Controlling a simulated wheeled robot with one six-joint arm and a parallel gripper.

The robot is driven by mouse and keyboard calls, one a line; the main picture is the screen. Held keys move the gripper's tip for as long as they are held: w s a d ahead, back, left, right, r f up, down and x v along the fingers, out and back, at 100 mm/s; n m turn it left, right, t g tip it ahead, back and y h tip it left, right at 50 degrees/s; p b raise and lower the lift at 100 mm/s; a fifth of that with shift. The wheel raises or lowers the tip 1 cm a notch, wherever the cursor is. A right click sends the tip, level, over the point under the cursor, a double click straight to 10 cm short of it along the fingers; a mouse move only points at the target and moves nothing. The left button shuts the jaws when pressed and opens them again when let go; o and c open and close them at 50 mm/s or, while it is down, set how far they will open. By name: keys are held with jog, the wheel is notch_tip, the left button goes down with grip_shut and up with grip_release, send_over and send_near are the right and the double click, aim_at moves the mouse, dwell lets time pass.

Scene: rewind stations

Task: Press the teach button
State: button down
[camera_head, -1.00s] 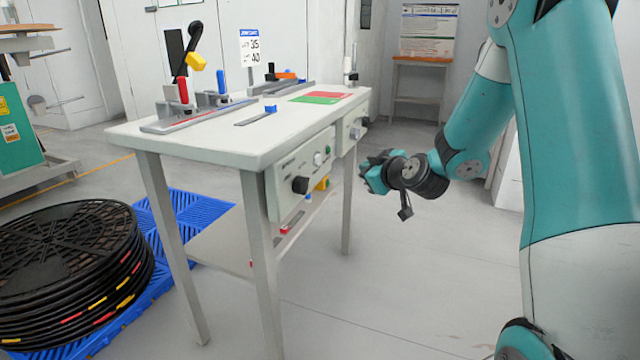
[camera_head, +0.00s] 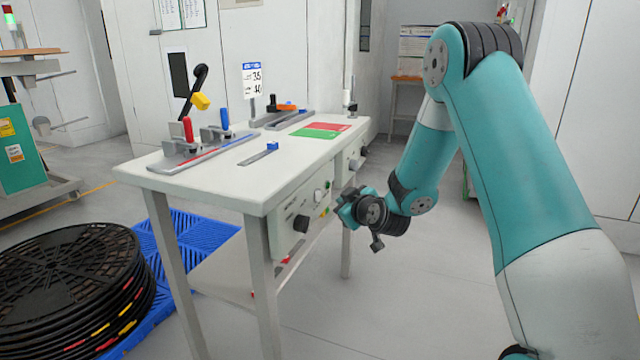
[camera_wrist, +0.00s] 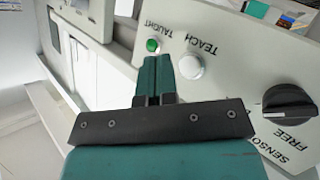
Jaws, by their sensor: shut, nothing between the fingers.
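The control panel (camera_head: 290,219) is on the front of the white table. In the wrist view, the teach button (camera_wrist: 190,66) is a round white button beside the word TEACH, which appears upside down. A lit green lamp (camera_wrist: 153,45) marked TAUGHT sits to its left. My gripper (camera_wrist: 156,60) is shut and empty, its teal fingertips just left of the button and below the lamp in the picture. I cannot tell whether they touch the panel. In the head view, my gripper (camera_head: 344,210) is right of the panel, and the white button (camera_head: 318,196) shows small.
A second panel (camera_head: 350,158) is further along the table. Black reels (camera_head: 70,270) lie stacked on a blue pallet (camera_head: 190,235) at left.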

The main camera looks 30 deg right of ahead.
aim_at(318, 196)
jog(key=shift+w+a+p, duration=0.65)
jog(key=shift+w+a, duration=0.15)
jog(key=shift+w, duration=0.3)
jog(key=shift+a, duration=0.1)
dwell(1.2)
jog(key=shift+w+a, duration=0.2)
jog(key=shift+w, duration=0.15)
jog(key=shift+w+a+p, duration=0.25)
jog(key=shift+w+p, duration=0.05)
dwell(0.6)
dwell(0.3)
jog(key=shift+s+d+b, duration=0.5)
jog(key=shift+s+b, duration=0.15)
